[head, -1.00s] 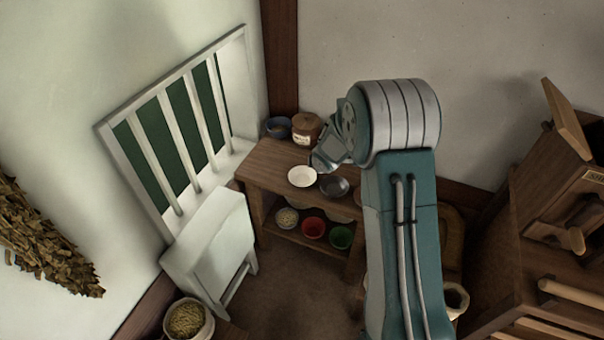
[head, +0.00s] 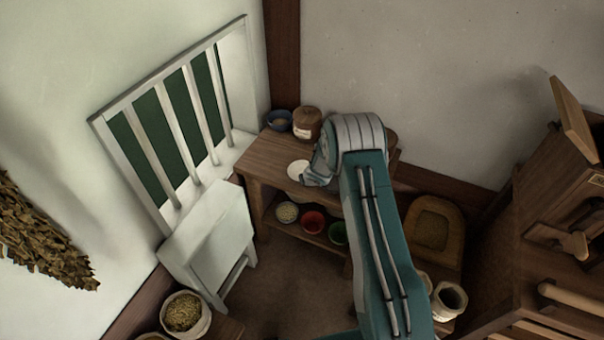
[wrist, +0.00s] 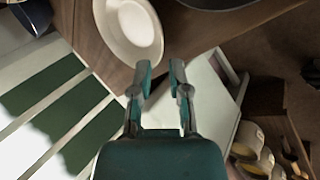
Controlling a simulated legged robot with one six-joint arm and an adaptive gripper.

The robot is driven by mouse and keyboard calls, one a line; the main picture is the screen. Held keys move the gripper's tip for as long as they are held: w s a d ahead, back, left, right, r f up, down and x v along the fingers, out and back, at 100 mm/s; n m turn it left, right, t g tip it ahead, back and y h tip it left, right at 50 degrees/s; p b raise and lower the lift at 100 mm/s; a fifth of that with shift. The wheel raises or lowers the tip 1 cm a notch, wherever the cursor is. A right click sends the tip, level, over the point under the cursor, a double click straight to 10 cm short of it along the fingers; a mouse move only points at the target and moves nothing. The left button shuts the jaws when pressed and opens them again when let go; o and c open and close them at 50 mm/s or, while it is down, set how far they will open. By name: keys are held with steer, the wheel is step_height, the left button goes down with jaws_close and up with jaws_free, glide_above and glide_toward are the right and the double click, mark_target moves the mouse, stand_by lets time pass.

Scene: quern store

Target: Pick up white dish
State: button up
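The white dish (head: 297,169) lies on the top of the wooden table (head: 262,165), near its front edge. In the wrist view the dish (wrist: 113,40) is at the upper left, round and shallow, and seems empty. My gripper (wrist: 160,68) is open, with nothing between its two fingers. The fingertips are close to the dish's rim; I cannot tell whether they touch it. In the head view my gripper (head: 312,182) is just right of the dish, and my arm hides part of the tabletop.
Bowls, including a red one (head: 313,221), sit on the shelf below. A white cabinet (head: 212,240) stands left of the table. A dark dish (wrist: 215,3) is near the white dish.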

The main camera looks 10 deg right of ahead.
steer(key=x, duration=0.3)
steer(key=shift+w+d+f, duration=0.15)
steer(key=shift+d+f, duration=0.1)
steer(key=shift+f, duration=0.1)
steer(key=shift+w+a+f, duration=0.15)
steer(key=shift+w+f, duration=0.05)
steer(key=shift+f, duration=0.05)
jaws_close()
steer(key=shift+r, duration=0.2)
step_height(320, 180, up, 10)
steer(key=shift+f, duration=0.15)
